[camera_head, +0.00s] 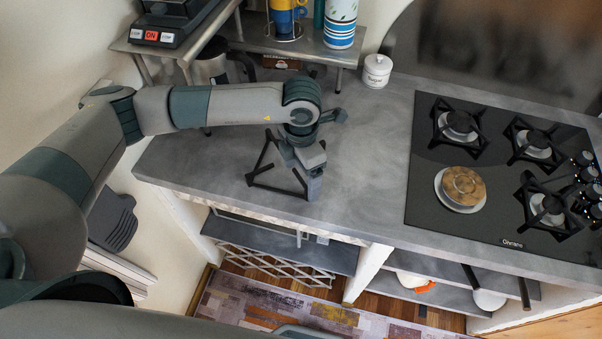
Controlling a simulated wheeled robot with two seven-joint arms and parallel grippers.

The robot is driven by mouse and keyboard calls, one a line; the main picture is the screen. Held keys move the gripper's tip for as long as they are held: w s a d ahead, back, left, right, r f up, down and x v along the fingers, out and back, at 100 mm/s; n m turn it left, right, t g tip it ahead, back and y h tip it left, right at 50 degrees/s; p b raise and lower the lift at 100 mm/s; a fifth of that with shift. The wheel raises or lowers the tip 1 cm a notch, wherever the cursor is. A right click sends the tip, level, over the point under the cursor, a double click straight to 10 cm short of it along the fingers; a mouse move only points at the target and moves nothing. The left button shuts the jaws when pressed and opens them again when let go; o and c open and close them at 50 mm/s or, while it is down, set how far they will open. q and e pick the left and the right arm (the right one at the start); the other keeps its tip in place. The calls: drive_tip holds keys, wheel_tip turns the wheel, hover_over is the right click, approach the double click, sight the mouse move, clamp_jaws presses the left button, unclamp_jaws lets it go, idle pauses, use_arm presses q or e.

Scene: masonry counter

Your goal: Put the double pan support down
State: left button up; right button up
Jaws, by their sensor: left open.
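The double pan support (262,160), a black angular frame, appears to lie on the grey counter (365,165) near its front edge. Its right part is partly hidden by my left gripper. My left gripper (307,178) is open and points down at the right end of the support, very close to it. I cannot tell whether the fingers touch it. My right gripper is out of view.
A black gas hob (425,185) with several burners is set in the counter at right. One front burner (462,187) has a bare, brownish top. A white sugar jar (377,71) and a raised metal shelf (290,45) stand behind. Counter between support and hob is clear.

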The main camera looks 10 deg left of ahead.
use_arm(q)
drive_tip(key=shift+r, duration=0.15)
wheel_tip(320, 180, up, 12)
drive_tip(key=b, duration=0.5)
idle(0.5)
